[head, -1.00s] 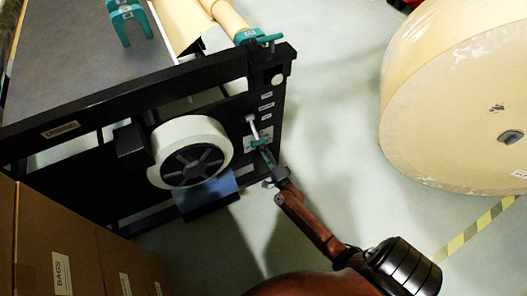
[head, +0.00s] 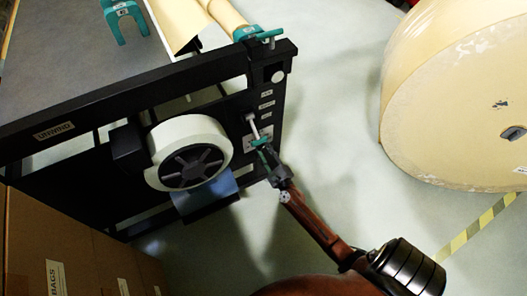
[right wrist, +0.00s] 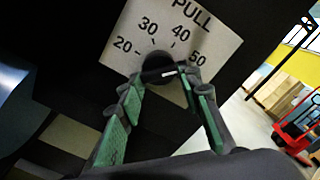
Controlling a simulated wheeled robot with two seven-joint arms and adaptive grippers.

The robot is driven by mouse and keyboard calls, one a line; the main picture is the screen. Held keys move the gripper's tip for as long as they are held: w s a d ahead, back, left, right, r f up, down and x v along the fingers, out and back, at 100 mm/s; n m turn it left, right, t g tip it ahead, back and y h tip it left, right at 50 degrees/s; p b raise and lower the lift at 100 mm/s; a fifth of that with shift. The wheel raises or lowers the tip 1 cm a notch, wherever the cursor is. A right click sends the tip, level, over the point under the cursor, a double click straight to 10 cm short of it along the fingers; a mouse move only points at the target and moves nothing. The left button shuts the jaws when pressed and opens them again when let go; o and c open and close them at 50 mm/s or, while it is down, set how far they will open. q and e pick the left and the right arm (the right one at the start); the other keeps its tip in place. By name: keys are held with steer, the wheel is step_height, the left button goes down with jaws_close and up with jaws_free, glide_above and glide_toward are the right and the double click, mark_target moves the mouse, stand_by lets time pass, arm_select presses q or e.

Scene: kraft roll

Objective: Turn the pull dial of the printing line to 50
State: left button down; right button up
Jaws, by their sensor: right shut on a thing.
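The pull dial (right wrist: 157,66) is a dark round knob with a white pointer line, on a pale plate (right wrist: 208,38) marked PULL with 20, 30, 40 and 50. The pointer line points right, roughly toward the 50 side; the exact reading is hard to tell. My right gripper (right wrist: 163,76) is shut on the dial, with one green-padded finger at each side. In the head view my right gripper (head: 265,153) meets the front of the printing line's black frame (head: 80,113), and hides most of the dial. My left gripper is not in view.
A white roll with a dark hub (head: 192,165) sits left of my right gripper on the frame. A large kraft roll (head: 460,95) stands at the right. Cardboard boxes (head: 75,250) are at the lower left. Open grey floor lies between the frame and the large roll.

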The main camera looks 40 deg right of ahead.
steer(key=shift+f+m, duration=0.1)
steer(key=shift+m, duration=0.2)
steer(key=o, duration=1.2)
steer(key=shift+c, duration=0.2)
steer(key=v, duration=1.2)
